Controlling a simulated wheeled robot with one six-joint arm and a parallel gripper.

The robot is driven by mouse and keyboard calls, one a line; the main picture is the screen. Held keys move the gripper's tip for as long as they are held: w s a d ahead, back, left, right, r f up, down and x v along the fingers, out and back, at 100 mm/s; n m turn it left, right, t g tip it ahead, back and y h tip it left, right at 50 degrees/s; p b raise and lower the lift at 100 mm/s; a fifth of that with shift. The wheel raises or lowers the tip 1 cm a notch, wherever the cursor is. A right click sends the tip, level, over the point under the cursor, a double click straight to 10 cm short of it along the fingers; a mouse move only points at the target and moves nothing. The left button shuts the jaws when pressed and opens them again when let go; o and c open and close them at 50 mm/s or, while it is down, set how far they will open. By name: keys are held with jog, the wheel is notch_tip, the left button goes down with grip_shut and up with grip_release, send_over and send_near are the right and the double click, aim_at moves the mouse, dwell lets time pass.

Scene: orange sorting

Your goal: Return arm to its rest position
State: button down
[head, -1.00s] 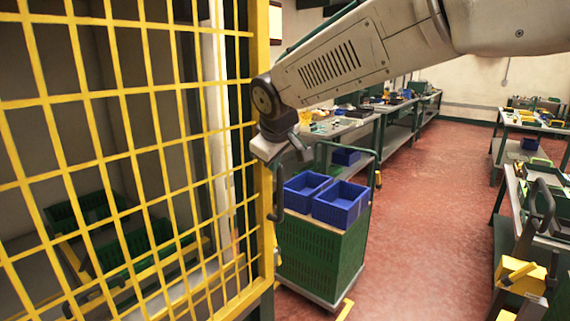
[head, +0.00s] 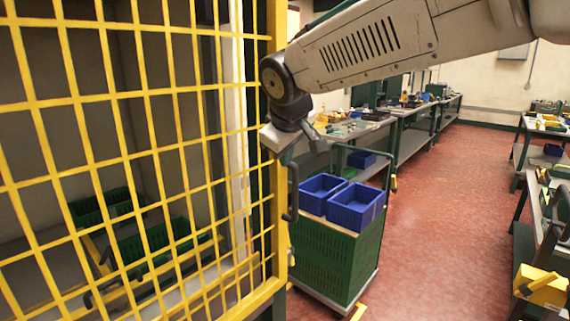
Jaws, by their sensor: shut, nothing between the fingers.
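My arm reaches in from the upper right of the head view. My gripper (head: 283,140) hangs at its end, close to the edge of the yellow mesh door (head: 274,205). It is shut with nothing visible in it. The door's dark handle (head: 292,192) is just below the gripper, and a small gap appears between them. I cannot tell from this angle whether the gripper touches the door frame.
A trolley (head: 335,260) with two blue bins (head: 356,205) stands right of the door. Green crates (head: 150,245) sit behind the mesh. Workbenches (head: 400,135) line the back, and another bench (head: 545,215) is at right. The red floor (head: 440,220) between is clear.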

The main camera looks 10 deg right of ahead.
jog(key=a+v, duration=0.1)
jog(key=v, duration=0.6)
jog(key=s+d+f+m+g, duration=0.2)
jog(key=s+d+f, duration=0.3)
jog(key=s, duration=0.4)
jog(key=s+d+f+m+g, duration=0.2)
jog(key=s+d+f, duration=0.4)
jog(key=s, duration=0.4)
jog(key=s+d+f+m+g, duration=0.1)
jog(key=s+d+f+m, duration=0.3)
jog(key=s+d+f, duration=0.2)
jog(key=s+d, duration=0.2)
jog(key=s, duration=0.2)
jog(key=shift+f+g, duration=0.2)
jog(key=shift+g, duration=0.2)
